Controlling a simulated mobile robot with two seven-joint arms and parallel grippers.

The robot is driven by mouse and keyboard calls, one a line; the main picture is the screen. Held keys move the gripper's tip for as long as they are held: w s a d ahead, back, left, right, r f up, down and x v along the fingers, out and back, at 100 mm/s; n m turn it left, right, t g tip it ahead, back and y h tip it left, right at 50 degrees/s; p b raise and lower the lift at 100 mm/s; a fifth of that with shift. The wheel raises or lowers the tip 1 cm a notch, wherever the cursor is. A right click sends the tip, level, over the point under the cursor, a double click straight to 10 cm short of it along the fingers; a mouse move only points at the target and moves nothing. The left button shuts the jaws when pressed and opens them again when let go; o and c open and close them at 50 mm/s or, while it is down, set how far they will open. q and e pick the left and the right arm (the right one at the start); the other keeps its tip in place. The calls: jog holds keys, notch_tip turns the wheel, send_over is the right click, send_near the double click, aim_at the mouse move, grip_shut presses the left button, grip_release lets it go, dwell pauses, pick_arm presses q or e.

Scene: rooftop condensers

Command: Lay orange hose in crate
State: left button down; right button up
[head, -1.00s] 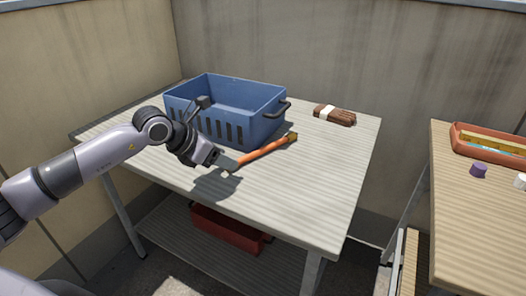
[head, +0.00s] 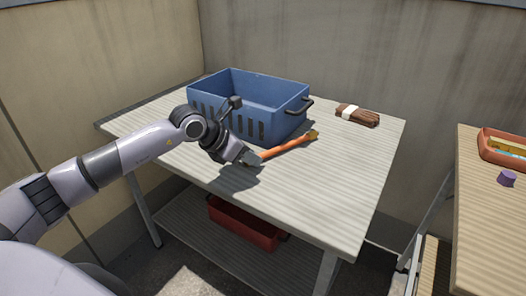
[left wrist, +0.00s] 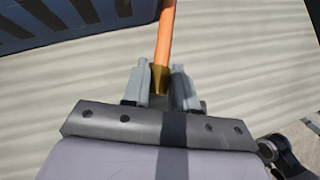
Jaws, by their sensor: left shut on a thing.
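The orange hose (head: 287,146) is a short straight length with brassy ends. It is in front of the blue crate (head: 222,112), outside it, close to the table top. My left gripper (head: 252,161) is shut on the hose's near end; the left wrist view shows the fingers (left wrist: 160,83) on either side of the brassy end, with the orange hose (left wrist: 165,40) running away from them. The crate is open-topped with slotted walls and a dark handle, and part of its front is hidden by my arm. My right gripper is not in view.
A brown strapped bundle (head: 357,116) lies on the table (head: 320,190) right of the crate. A red bin (head: 243,222) sits on the shelf below. At right, another table (head: 485,240) holds an orange tray (head: 503,150) and a purple object (head: 507,178). The table's front right is clear.

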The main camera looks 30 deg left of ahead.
pick_arm(q)
jog(key=shift+d+r, duration=0.25)
jog(key=shift+r, duration=0.4)
notch_tip(320, 180, up, 6)
jog(key=shift+f+p, duration=0.15)
jog(key=shift+p, duration=0.5)
jog(key=s+d, duration=0.2)
jog(key=d, duration=1.7)
jog(key=s+a+r+n+y, duration=0.15)
jog(key=s+a+r, duration=0.35)
jog(key=s+a, duration=0.55)
notch_tip(320, 180, up, 19)
jog(key=s+d+p, duration=0.1)
jog(key=s+p, duration=0.1)
jog(key=p, duration=1.6)
jog(key=shift+d+t+p, duration=0.15)
jog(key=shift+t+p, duration=0.15)
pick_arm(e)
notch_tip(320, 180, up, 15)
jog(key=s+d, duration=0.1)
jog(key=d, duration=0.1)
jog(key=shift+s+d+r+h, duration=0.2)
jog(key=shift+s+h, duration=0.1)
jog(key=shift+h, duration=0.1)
pick_arm(q)
jog(key=shift+n, duration=0.25)
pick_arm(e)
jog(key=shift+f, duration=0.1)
